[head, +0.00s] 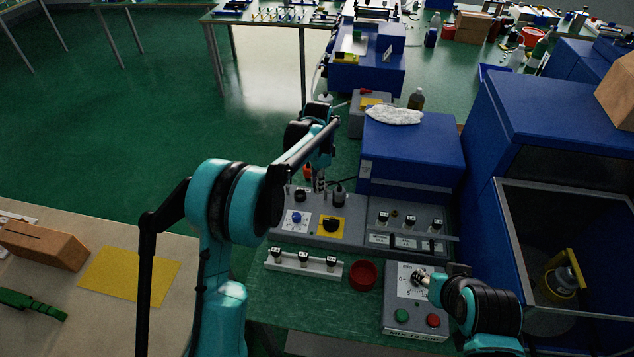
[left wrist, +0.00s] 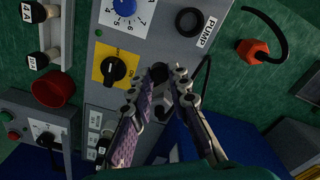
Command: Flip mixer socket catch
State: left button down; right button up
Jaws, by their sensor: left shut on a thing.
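The grey control panel (head: 345,240) carries a blue dial (head: 296,219), a black knob on a yellow plate (head: 330,225) and a black ring socket (head: 300,195), labelled PUMP in the left wrist view. A black upright plug-like piece (head: 338,196) stands beside that socket, behind the yellow plate. My left gripper (head: 320,184) is low over the panel there. In the left wrist view its fingertips (left wrist: 169,72) close on a small black part at the socket (left wrist: 159,72). The fingers hide most of it, so the catch's position cannot be told. My right gripper (head: 422,282) is at a dial on the lower grey box.
The lower grey box (head: 402,334) has green and red buttons. A blue cabinet (head: 414,150) stands close behind the panel. A large blue machine (head: 560,120) blocks the right.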

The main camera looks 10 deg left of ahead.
pick_arm(q)
jog(key=shift+s+d+n+p, duration=0.1)
jog(key=shift+d+n+p, duration=0.25)
jog(key=shift+n, duration=0.8)
jog(key=shift+s+d+n+p, duration=0.2)
jog(key=shift+d+n, duration=0.2)
jog(key=shift+n, duration=0.7)
jog(key=shift+s+d+n+p, duration=0.1)
jog(key=shift+d+n+p, duration=0.25)
jog(key=shift+n, duration=0.8)
jog(key=c, duration=1.4)
grip_release()
jog(key=shift+c, duration=0.2)
jog(key=shift+r, duration=0.1)
notch_tip(320, 180, up, 12)
